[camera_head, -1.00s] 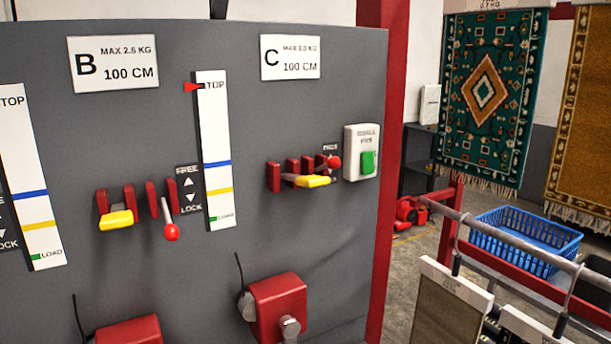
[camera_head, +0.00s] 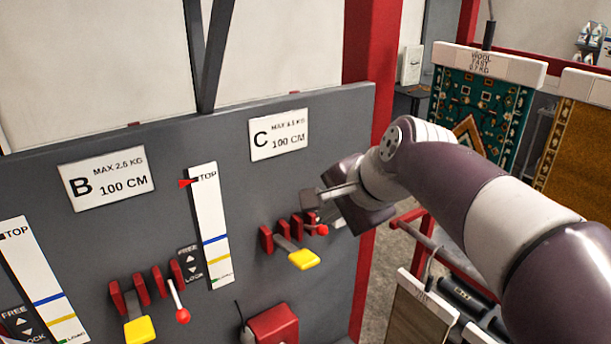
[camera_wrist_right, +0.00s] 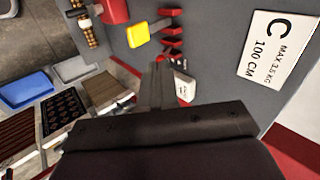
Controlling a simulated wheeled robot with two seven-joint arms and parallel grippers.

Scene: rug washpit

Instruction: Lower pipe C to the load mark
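The sign for C (camera_head: 279,135) reads 100 CM; it also shows in the right wrist view (camera_wrist_right: 271,48). The white scale (camera_head: 212,225) left of C's controls has its red pointer (camera_head: 187,182) at TOP, with LOAD at the foot. C's red cleats (camera_head: 282,230) have a yellow handle (camera_head: 304,259) and a red ball lever (camera_head: 321,230). My right gripper (camera_head: 318,196) is just above and beside that lever; its fingers look together and empty in the right wrist view (camera_wrist_right: 157,85). I cannot make out pipe C itself. My left gripper is out of view.
B's sign (camera_head: 107,186) and controls are on the left of the grey panel. A red post (camera_head: 371,60) borders the panel's right edge. Hanging rugs (camera_head: 483,105) stand beyond my right arm. A red box (camera_head: 273,326) protrudes below C's cleats.

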